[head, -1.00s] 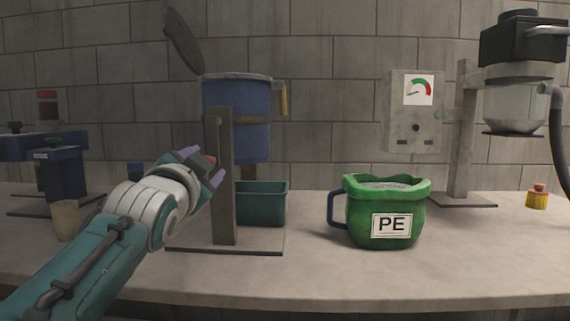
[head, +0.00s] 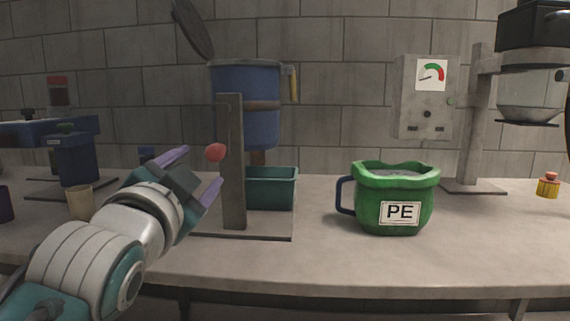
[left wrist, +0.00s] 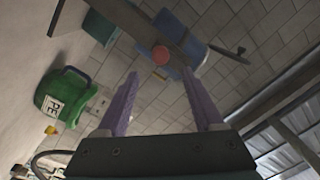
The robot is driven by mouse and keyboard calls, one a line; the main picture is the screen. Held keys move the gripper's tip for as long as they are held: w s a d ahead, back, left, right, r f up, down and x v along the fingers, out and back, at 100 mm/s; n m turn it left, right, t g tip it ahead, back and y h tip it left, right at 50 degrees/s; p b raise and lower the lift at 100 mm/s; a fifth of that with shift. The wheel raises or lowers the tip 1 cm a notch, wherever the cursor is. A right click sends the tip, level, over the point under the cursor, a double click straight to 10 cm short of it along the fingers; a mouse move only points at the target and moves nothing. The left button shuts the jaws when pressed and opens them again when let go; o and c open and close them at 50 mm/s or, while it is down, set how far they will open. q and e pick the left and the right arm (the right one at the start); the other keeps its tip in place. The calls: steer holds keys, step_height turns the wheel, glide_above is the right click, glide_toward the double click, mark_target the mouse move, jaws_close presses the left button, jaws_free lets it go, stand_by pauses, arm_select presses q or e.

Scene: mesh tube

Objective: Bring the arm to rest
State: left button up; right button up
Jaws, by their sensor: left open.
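My left gripper (head: 198,172) reaches up from the lower left in the head view, in front of the stand's upright post (head: 231,165). Its two purple fingers are spread and nothing is between them. In the left wrist view the open fingers (left wrist: 160,100) point toward the post and its red knob (left wrist: 160,55), apart from them. The red knob (head: 215,152) shows beside the post in the head view. My right gripper is not in view.
A blue container (head: 243,100) hangs on the stand above a teal bin (head: 272,188). A green pot (head: 395,205) labelled PE stands right of it on the counter (head: 330,255). A beige cup (head: 80,203) stands left. The counter front is clear.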

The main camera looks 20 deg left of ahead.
arm_select(q)
steer(key=shift+s, duration=0.2)
stand_by(0.3)
steer(key=s+d+r+n+g+h+p, duration=0.1)
steer(key=s+d+n+g+h+p, duration=0.2)
steer(key=s+g+p, duration=0.65)
steer(key=s+d+r+g+h+p, duration=0.2)
steer(key=s+d+g+h+p, duration=0.3)
steer(key=s+p, duration=0.9)
steer(key=s+r+y+p, duration=0.1)
steer(key=s+r+p, duration=0.1)
steer(key=r+p, duration=1.5)
steer(key=s+d+r+p, duration=0.1)
steer(key=s+r+p, duration=0.1)
steer(key=r+p, duration=1.5)
step_height(320, 180, up, 3)
steer(key=shift+s+d+y+p, duration=0.2)
steer(key=shift+s+y+p, duration=0.1)
steer(key=shift+s+y, duration=0.1)
